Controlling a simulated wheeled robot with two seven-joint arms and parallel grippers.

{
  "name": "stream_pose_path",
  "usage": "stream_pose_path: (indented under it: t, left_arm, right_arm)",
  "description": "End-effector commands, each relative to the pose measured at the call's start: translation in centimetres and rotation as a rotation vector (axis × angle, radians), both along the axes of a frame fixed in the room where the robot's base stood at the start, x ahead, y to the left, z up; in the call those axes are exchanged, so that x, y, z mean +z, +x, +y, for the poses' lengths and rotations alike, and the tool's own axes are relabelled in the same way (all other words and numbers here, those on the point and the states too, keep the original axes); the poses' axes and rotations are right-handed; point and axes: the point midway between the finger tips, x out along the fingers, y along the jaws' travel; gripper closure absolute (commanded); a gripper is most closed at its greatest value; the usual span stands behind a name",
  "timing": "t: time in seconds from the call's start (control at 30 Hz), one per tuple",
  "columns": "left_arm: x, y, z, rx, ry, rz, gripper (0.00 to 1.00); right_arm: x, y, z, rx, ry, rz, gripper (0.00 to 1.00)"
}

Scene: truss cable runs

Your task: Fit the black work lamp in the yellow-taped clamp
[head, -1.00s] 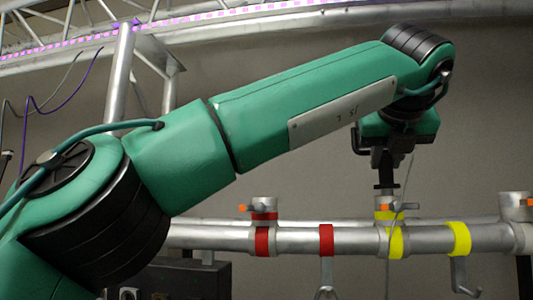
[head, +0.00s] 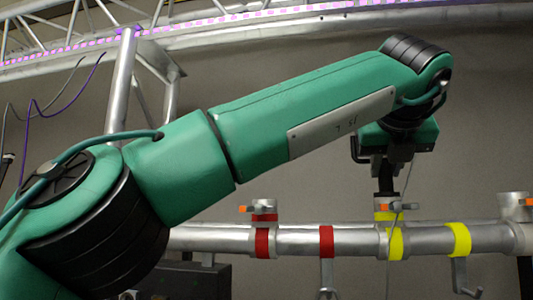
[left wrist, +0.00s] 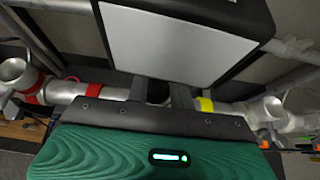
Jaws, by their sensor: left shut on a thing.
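My left gripper (head: 388,160) points down above the yellow-taped clamp (head: 386,216) and is shut on the black work lamp. The lamp's black stem (head: 386,183) stands upright below the gripper, its lower end at the clamp's top. How deep it sits inside cannot be seen. In the left wrist view, a black box with a white face, apparently the lamp's head (left wrist: 178,45), lies beyond the grey fingers (left wrist: 162,94). The clamp's mouth is hidden there; yellow tape (left wrist: 205,104) shows beside the fingers. My right gripper is not in view.
The silver pipe (head: 360,243) runs across, with a red-taped clamp (head: 264,212) left and an untaped clamp (head: 515,208) right. Hooks hang from a red band (head: 326,242) and a yellow band (head: 459,240). A thin cable hangs beside the yellow-taped clamp.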

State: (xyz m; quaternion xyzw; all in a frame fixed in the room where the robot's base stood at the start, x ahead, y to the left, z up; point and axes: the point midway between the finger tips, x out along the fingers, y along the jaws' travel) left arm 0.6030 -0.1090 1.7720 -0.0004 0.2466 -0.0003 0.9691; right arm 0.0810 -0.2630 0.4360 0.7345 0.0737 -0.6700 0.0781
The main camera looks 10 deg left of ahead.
Motion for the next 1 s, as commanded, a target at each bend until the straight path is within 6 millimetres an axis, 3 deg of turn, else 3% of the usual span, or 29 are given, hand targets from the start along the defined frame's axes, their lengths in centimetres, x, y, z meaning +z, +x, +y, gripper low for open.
stream_pose_path:
  t: [0.03,0.17,0.57,1.0]
  left_arm:
    - [-0.1,0.0,0.0,0.0,0.001,0.002,0.75]
    - [-0.1,0.0,-0.1,0.0,0.001,0.002,0.52]
    - [0.1,-0.8,-0.1,0.0,0.001,0.002,0.52]
    - [4.6,-8.9,-0.1,0.0,0.0,0.0,0.52]
  right_arm:
    - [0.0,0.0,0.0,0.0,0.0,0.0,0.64]
    - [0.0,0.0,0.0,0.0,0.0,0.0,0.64]
    - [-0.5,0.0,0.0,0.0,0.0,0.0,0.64]
    - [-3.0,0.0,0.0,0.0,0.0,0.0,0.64]
